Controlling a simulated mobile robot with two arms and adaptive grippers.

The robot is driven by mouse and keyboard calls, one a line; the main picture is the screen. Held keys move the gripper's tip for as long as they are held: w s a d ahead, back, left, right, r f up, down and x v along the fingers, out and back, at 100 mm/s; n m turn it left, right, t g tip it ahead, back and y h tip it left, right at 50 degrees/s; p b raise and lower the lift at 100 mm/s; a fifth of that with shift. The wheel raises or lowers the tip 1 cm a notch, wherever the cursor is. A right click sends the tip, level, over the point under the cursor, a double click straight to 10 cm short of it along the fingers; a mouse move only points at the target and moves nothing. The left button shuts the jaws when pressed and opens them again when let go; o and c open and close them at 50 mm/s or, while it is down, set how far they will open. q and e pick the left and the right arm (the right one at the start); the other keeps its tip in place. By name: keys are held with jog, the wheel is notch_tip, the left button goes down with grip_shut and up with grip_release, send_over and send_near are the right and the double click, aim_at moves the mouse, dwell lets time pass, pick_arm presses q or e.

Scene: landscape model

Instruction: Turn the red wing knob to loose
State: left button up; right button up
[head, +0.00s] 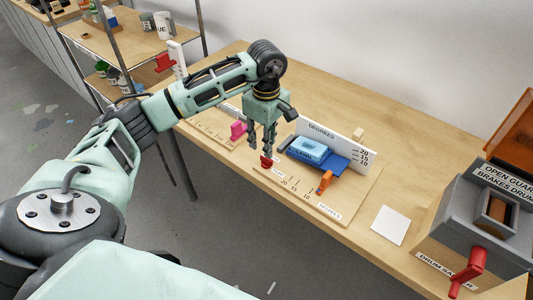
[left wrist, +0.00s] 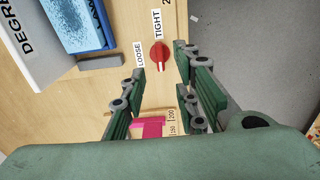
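The red wing knob (head: 267,162) is on the wooden board (head: 327,205) near its front left edge. My left gripper (head: 262,148) points down just above the knob. Its fingers are apart with nothing between them, one toward each side of the knob; I see no clear contact. My right gripper is not in view.
On the board are a blue block (head: 308,150), an orange clamp (head: 325,182) and an upright DEGREES scale (head: 338,143). A pink piece (head: 238,130) stands to the left. A white card (head: 389,225) and a grey machine with a red handle (head: 468,268) are at right.

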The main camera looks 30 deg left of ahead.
aim_at(266, 161)
pick_arm(q)
notch_tip(266, 161, down, 6)
jog(key=shift+d+f+p, duration=0.1)
jog(key=shift+p, duration=0.4)
jog(key=shift+c, duration=0.4)
grip_shut()
